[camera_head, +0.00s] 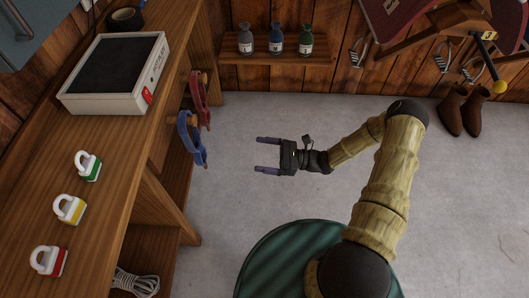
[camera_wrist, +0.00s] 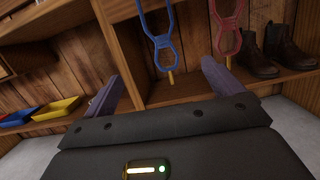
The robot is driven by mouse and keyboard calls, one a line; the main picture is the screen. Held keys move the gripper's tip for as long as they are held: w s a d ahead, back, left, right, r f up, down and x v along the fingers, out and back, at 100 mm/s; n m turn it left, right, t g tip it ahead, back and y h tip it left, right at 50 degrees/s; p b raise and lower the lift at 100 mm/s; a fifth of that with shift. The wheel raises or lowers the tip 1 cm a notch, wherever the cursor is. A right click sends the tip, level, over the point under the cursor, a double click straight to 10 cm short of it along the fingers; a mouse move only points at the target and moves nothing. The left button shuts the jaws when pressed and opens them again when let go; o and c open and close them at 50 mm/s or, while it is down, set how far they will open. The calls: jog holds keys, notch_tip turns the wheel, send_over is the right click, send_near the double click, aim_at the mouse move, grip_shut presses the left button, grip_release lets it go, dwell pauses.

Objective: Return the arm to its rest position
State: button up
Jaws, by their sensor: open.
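My gripper (camera_head: 268,154) is open and empty in the head view. It is held over the grey floor, to the right of the wooden bench, with its fingers pointing left. My arm is bent, running from the lower right up to an elbow and back left to the gripper. In the wrist view, my gripper's two purple fingers (camera_wrist: 165,90) are spread apart with nothing between them. Beyond them hang a blue strap-like item (camera_wrist: 163,42) and a red one (camera_wrist: 227,40).
The wooden bench (camera_head: 110,150) at left bears a white box with a dark top (camera_head: 118,70) and several padlock-like items. Blue (camera_head: 190,138) and red (camera_head: 200,98) items hang at its edge. Bottles stand on a back shelf (camera_head: 290,62). Brown boots (camera_head: 462,110) stand at right. Floor around the gripper is clear.

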dwell(0.5)
jog(key=s+d+r+n+g+h, duration=0.45)
jog(key=s+n+g+h, duration=0.25)
jog(key=s+n+h, duration=0.35)
jog(key=d+r+n+t+h, duration=0.4)
jog(key=r+h, duration=0.1)
jog(key=r, duration=0.2)
jog(key=d+r+n+t+h, duration=0.4)
jog(key=r+n+h, duration=0.1)
jog(key=r, duration=0.2)
notch_tip(320, 180, up, 36)
jog(key=p, duration=3.5)
jog(key=shift+s+p, duration=0.3)
jog(key=shift+s, duration=0.1)
jog(key=shift+d, duration=0.1)
